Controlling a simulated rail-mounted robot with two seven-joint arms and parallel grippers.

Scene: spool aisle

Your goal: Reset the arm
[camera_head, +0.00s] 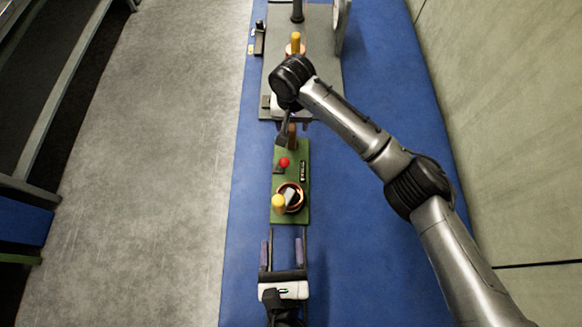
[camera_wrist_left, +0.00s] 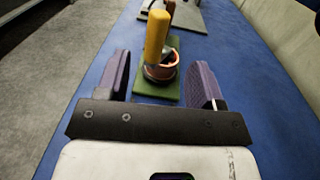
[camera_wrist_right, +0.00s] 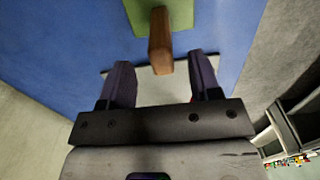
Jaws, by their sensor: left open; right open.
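My left gripper (camera_head: 282,246) is open at the near end of the green board (camera_head: 302,212). In the left wrist view its spread fingers (camera_wrist_left: 160,76) have nothing between them. The yellow handle (camera_wrist_left: 156,42) and copper-coloured ring (camera_wrist_left: 168,72) stand beyond the fingertips. My right gripper (camera_wrist_right: 161,76) is open, with a brown block (camera_wrist_right: 160,45) just beyond its fingertips; whether they touch it cannot be told. In the head view my right wrist and arm hide most of that gripper. The brown block (camera_head: 292,135) is at the board's far end.
The board carries a red knob (camera_head: 284,162) and the yellow handle (camera_head: 278,204). A grey plate (camera_head: 318,70) with another yellow-topped peg (camera_head: 295,42) lies farther back. The blue surface is clear on both sides of the board. A pale wall (camera_head: 510,130) stands right.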

